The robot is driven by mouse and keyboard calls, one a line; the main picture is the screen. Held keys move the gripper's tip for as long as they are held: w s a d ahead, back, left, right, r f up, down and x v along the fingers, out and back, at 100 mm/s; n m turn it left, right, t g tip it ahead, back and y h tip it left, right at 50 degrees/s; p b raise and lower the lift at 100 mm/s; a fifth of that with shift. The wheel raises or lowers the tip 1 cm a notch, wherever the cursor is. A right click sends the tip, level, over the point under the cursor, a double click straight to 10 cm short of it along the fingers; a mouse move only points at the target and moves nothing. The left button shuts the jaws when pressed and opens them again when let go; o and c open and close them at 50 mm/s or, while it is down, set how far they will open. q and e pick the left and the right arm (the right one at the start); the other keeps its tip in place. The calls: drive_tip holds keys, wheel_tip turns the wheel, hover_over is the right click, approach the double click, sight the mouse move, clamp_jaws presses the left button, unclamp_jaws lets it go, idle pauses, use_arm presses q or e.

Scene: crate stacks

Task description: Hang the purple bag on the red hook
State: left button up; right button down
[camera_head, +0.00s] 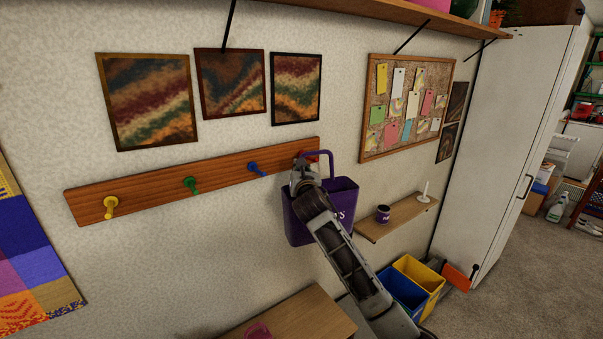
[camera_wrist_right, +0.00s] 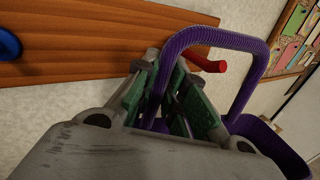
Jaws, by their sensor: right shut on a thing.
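The purple bag (camera_head: 343,206) hangs in front of the wall, below the right end of the wooden hook board. My right gripper (camera_head: 304,178) is shut on one side of its stiff handle, which also shows in the wrist view (camera_wrist_right: 232,40). The red hook (camera_wrist_right: 208,64) shows inside the handle's loop in the wrist view, close to the gripper's fingers. I cannot tell whether the hook passes through the loop or lies behind it. In the head view the red hook is mostly hidden by the gripper and handle. My left gripper is not in view.
The board (camera_head: 150,199) also carries a yellow hook (camera_head: 110,206), a green hook (camera_head: 190,185) and a blue hook (camera_head: 257,170). A small shelf (camera_head: 400,217) with a purple mug (camera_head: 383,213) is right of the bag. A wooden table (camera_head: 300,316) stands below.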

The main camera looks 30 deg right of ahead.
drive_tip(key=shift+w+a+f, duration=0.1)
drive_tip(key=shift+w+f, duration=0.2)
drive_tip(key=shift+w, duration=0.45)
drive_tip(key=shift+w+a+f, duration=0.1)
drive_tip(key=shift+w+f, duration=0.2)
drive_tip(key=shift+w, duration=0.4)
drive_tip(key=shift+f, duration=0.1)
